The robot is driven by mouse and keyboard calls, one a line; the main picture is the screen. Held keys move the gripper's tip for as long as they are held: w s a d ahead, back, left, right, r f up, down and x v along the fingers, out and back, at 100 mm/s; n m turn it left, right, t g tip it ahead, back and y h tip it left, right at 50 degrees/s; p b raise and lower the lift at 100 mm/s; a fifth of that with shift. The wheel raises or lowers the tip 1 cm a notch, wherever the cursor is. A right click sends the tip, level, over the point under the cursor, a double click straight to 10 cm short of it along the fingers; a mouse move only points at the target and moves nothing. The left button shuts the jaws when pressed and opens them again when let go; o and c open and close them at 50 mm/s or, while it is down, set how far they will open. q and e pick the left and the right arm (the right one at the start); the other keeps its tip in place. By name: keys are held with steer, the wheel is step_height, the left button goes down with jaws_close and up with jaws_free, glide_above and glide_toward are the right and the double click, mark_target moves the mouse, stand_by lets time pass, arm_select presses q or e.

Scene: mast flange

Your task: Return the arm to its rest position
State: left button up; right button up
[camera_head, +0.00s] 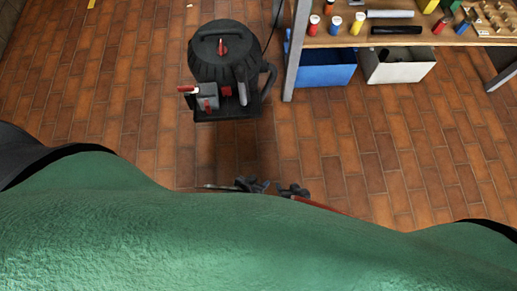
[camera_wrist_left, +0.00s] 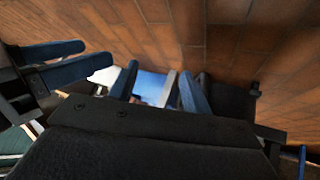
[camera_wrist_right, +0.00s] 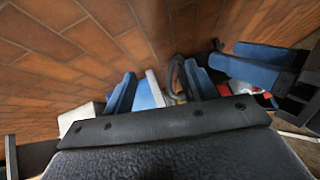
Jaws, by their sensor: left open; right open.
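The large green surface across the bottom of the head view is my own body, and it hides most of both arms. Dark gripper parts poke out just past its upper edge near the middle, close beside each other over the floor. My left gripper (camera_wrist_left: 158,90) is open and empty, its two blue fingers apart. My right gripper (camera_wrist_right: 160,90) is also open and empty. Each wrist view also shows the other gripper's blue fingers at one side, the right one's in the left wrist view and the left one's in the right wrist view.
A black lidded drum (camera_head: 222,52) with tools on its front tray stands on the brick floor (camera_head: 150,130). At upper right is a wooden bench (camera_head: 440,40) with cans and small parts. A blue bin (camera_head: 322,72) and a white bin (camera_head: 400,68) stand beneath it.

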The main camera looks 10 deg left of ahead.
steer(key=shift+w+r, duration=0.1)
steer(key=shift+w, duration=0.2)
arm_select(q)
steer(key=s+a+r+g+p, duration=0.1)
steer(key=r+p, duration=0.3)
steer(key=r, duration=0.9)
steer(key=a+r+g+y+p, duration=0.1)
steer(key=a+r+p, duration=0.3)
steer(key=r, duration=0.9)
steer(key=s+a+r+g+y+p, duration=0.1)
steer(key=a+r+g+p, duration=0.2)
steer(key=r, duration=0.9)
steer(key=p, duration=0.3)
steer(key=shift+s+r, duration=0.3)
steer(key=shift+r, duration=0.1)
arm_select(e)
steer(key=s+d+r+g+h, duration=0.1)
steer(key=d+r, duration=0.3)
steer(key=r, duration=1.5)
steer(key=s+d+r+g+h, duration=0.1)
steer(key=d+r+g, duration=0.3)
steer(key=r, duration=1.5)
steer(key=shift+s+r, duration=0.35)
steer(key=shift+s, duration=0.2)
